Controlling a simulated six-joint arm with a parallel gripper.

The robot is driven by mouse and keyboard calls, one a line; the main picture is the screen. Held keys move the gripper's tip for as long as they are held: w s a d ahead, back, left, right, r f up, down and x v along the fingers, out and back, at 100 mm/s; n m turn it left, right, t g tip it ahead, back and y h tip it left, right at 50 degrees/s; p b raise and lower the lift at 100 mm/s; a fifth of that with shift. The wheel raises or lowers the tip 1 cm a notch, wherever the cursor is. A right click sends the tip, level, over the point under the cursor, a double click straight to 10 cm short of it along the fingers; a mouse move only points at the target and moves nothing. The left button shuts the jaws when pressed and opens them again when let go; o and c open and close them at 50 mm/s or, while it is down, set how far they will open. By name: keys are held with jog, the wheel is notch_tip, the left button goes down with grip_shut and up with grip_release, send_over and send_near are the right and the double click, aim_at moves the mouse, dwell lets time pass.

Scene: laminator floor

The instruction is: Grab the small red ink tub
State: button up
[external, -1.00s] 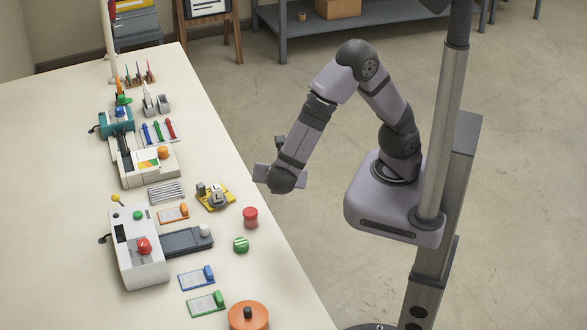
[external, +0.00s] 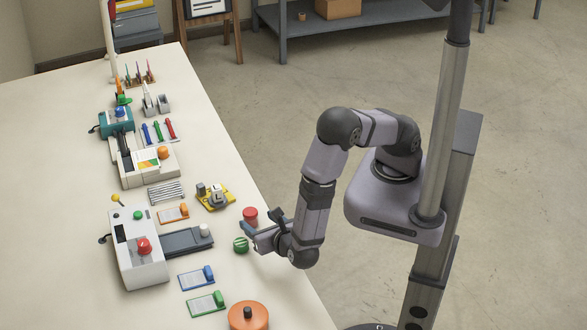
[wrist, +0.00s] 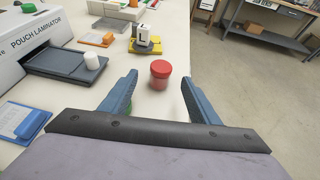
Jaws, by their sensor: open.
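The small red ink tub (external: 250,215) stands upright near the table's right edge. In the wrist view the red tub (wrist: 160,74) sits ahead of my gripper, roughly centred between the fingers and a little beyond their tips. My gripper (external: 262,230) is low over the table edge, close to the tub. In the wrist view its two blue fingers (wrist: 160,82) are wide apart with nothing between them. A green tub (external: 241,244) stands beside the gripper; in the wrist view it is mostly hidden behind the left finger.
The white pouch laminator (external: 137,250) with its dark tray (external: 180,241) lies left of the tubs. A yellow tool (external: 215,196) sits beyond the red tub. An orange round container (external: 248,316) stands at the near edge. Open floor lies right of the table.

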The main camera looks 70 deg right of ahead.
aim_at(252, 220)
jog(key=shift+p+x, duration=1.75)
jog(key=shift+x, duration=1.55)
jog(key=shift+w+d+f, duration=0.15)
jog(key=shift+d+f, duration=0.05)
jog(key=shift+f, duration=0.15)
jog(key=c, duration=1.2)
